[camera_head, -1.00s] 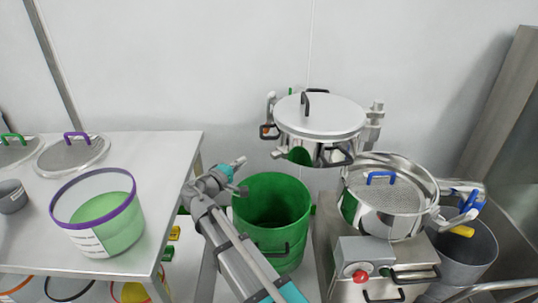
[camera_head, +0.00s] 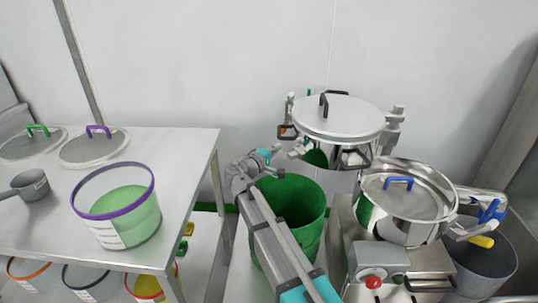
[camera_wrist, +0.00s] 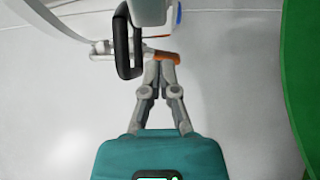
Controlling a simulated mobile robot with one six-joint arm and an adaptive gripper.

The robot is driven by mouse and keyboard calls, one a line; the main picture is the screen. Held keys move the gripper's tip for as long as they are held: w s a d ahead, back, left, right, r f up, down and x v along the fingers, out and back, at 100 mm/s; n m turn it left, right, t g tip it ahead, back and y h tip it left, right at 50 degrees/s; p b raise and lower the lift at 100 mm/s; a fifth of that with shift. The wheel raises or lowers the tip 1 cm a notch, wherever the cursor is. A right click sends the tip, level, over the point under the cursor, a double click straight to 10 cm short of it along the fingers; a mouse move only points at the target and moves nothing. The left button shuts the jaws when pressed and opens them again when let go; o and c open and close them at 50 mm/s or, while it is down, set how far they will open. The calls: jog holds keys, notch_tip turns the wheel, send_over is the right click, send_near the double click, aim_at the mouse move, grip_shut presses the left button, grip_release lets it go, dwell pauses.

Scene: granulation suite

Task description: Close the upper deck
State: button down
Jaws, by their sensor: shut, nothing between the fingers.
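The upper deck (camera_head: 338,128) is a round steel unit with a flat lid and a black lid handle, standing above and to the left of a lower steel vessel (camera_head: 408,212) with a blue-handled lid. A black handle and an orange-tipped part (camera_head: 284,131) show on the deck's left side. In the wrist view a black loop handle (camera_wrist: 124,45) hangs near the fingers and an orange-tipped part (camera_wrist: 168,56) lies just beyond them. My gripper (camera_wrist: 160,72) is shut and empty at this part; whether it touches cannot be told. In the head view its fingertips are unclear.
A green bin (camera_head: 300,205) stands below the deck, beside my arm. A steel table (camera_head: 190,150) at left holds a purple-rimmed tub (camera_head: 120,215), lids and a small pot. A grey bin (camera_head: 490,265) stands at right. A control box with a red button (camera_head: 374,282) is in front.

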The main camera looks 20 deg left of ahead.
jog(key=shift+s+d, duration=0.55)
jog(key=shift+d, duration=0.3)
jog(key=shift+s+d, duration=0.5)
jog(key=shift+d, duration=0.3)
jog(key=shift+d, duration=0.1)
